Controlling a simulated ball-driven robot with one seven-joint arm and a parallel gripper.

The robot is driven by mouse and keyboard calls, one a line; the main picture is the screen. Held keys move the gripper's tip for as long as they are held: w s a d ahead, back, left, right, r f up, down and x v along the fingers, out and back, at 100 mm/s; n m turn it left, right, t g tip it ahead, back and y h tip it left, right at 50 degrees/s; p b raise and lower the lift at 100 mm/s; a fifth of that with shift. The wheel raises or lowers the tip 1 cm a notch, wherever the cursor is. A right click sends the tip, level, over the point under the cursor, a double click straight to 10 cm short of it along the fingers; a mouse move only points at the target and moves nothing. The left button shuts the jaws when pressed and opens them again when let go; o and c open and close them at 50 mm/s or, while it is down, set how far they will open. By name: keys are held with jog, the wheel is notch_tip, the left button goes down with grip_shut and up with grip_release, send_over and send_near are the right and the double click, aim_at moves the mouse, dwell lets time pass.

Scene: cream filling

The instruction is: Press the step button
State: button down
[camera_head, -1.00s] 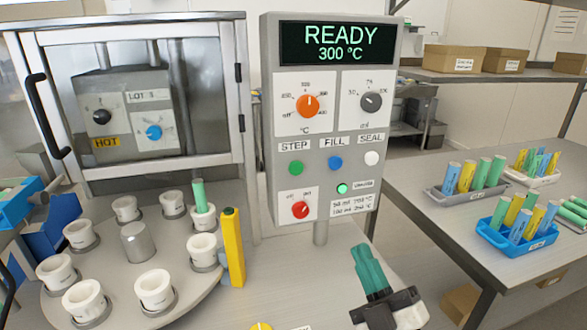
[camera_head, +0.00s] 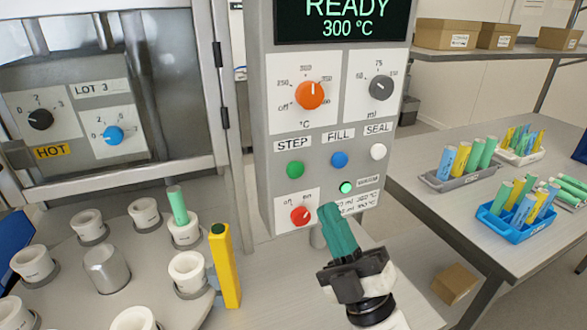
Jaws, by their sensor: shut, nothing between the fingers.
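The step button (camera_head: 295,169) is a round green button under the STEP label on the grey control panel (camera_head: 262,140). It sits left of the blue FILL button (camera_head: 339,159) and the white SEAL button (camera_head: 377,151). My gripper (camera_head: 328,210), with teal fingers, is shut and empty. It points up toward the panel's lower part, below and to the right of the step button, and appears apart from it. Its fingers overlap the edge of the small printed label in the picture. The display (camera_head: 342,18) reads READY 300 °C.
A red knob (camera_head: 300,215), an orange dial (camera_head: 312,95) and a grey dial (camera_head: 381,88) are also on the panel. A yellow post (camera_head: 225,265) stands left of my gripper, beside a turntable with several white cups and one green tube (camera_head: 177,204). A side table with tube racks is at right.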

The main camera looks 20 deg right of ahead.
aim_at(295, 169)
jog(key=shift+w, duration=0.15)
jog(key=w+b, duration=0.1)
jog(key=w, duration=0.7)
jog(key=shift+w+b, duration=0.25)
jog(key=shift+b, duration=0.1)
jog(key=shift+w, duration=0.1)
dwell(1.8)
jog(key=shift+w+b, duration=0.3)
jog(key=shift+b, duration=0.1)
